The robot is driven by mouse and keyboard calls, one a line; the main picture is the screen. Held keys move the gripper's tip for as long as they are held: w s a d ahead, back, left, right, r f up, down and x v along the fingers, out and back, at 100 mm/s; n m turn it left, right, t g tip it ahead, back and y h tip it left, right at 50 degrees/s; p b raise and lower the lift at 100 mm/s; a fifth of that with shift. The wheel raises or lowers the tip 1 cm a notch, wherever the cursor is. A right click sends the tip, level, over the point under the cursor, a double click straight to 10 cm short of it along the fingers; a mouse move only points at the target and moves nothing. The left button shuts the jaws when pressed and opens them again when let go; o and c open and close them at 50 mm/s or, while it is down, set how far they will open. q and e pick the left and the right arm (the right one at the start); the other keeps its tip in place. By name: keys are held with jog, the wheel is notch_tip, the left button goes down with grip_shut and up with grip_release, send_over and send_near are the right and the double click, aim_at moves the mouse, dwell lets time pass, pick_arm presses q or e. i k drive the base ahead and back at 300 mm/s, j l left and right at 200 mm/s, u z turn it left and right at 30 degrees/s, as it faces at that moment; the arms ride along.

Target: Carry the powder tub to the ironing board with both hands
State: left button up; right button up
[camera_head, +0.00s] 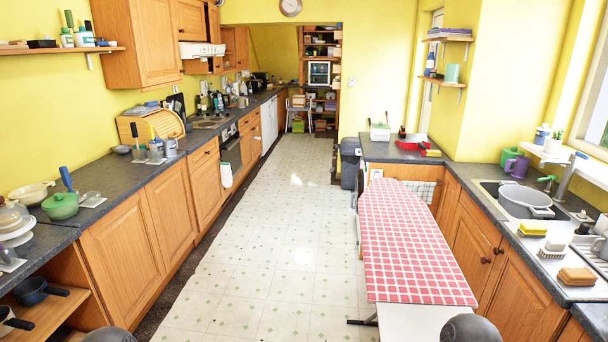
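The ironing board (408,235) has a red-and-white checked cover and stands at the right of the middle, alongside the right counter. Its top looks bare. I cannot pick out the powder tub for certain. A small white container (380,133) with some green on it stands on the far end of the right counter, behind the board; I cannot tell whether it is the tub. Neither of my grippers is in view. Only dark rounded parts, likely of my own arms, show at the bottom edge.
The pale tiled floor (280,240) is clear down the middle. A long dark counter with wooden cupboards runs along the left. A grey bin (350,162) stands beyond the board. The sink (506,190) is at the right. A red pan (411,142) sits on the far right counter.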

aim_at(399, 225)
jog(key=i+u, duration=0.1)
jog(key=i, duration=2.6)
jog(key=i+j+z, duration=0.1)
jog(key=i+z, duration=0.35)
jog(key=i, duration=0.15)
jog(key=i+j+z, duration=0.35)
jog(key=i+z, duration=0.15)
jog(key=i+j+z, duration=0.45)
jog(key=i+j, duration=0.15)
